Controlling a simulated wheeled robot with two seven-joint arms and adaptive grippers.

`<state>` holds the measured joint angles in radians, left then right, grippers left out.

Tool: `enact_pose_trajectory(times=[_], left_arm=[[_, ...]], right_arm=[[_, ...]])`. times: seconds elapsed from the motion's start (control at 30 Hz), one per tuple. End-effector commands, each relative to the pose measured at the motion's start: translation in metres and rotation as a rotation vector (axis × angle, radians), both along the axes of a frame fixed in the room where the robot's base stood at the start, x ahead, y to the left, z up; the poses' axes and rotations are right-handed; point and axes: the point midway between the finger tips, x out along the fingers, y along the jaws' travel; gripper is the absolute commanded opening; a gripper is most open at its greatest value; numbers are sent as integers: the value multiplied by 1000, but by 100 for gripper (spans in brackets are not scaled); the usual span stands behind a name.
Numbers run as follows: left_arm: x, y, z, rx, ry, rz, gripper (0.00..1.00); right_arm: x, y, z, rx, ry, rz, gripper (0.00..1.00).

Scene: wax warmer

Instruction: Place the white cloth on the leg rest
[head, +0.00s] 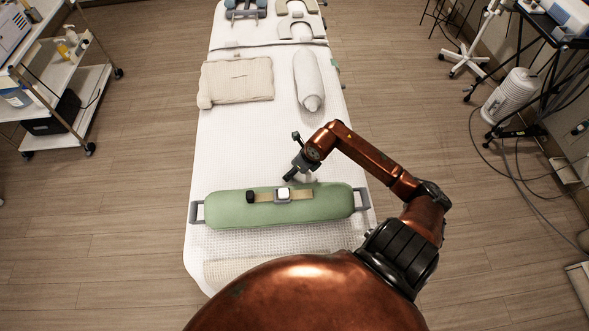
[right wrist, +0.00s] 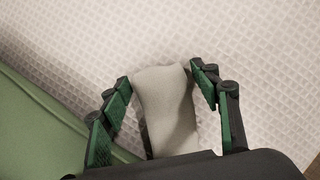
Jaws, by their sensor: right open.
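A small pale white cloth (right wrist: 167,105) stands between the fingers of my right gripper in the right wrist view. In the head view a pale bit of it (head: 306,178) shows below the gripper, mostly hidden. My right gripper (head: 293,165) is open, its fingers (right wrist: 160,100) on either side of the cloth. The green padded leg rest (head: 230,208) with grey end handles lies across the near part of the bed, just in front of the gripper; its edge (right wrist: 40,130) shows at the left in the wrist view. My left gripper is out of view.
A tan strap with a white-topped piece (head: 283,193) and a black piece (head: 250,197) lies on the leg rest. Farther along the white-covered bed (head: 245,140) are a folded cream towel (head: 240,80) and a white roll (head: 308,80). The bed's middle is clear.

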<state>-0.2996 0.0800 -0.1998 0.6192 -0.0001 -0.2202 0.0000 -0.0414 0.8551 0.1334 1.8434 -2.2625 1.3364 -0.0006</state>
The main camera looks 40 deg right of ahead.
Motion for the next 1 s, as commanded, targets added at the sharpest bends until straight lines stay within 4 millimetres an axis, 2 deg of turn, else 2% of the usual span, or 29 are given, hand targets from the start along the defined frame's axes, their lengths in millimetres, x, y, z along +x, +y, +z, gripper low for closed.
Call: enact_pose_trajectory(times=[0.27,0.37,0.7,0.83,1.0], left_arm=[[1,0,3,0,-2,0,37],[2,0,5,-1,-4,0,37],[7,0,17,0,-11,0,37],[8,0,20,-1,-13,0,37],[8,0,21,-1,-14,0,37]], right_arm=[[-1,-1,6,-1,-2,1,57],[-5,-2,19,-2,-2,0,57],[-33,-5,84,-5,-2,1,57],[-40,-6,101,-3,-1,0,57],[-45,-5,112,-1,0,1,57]])
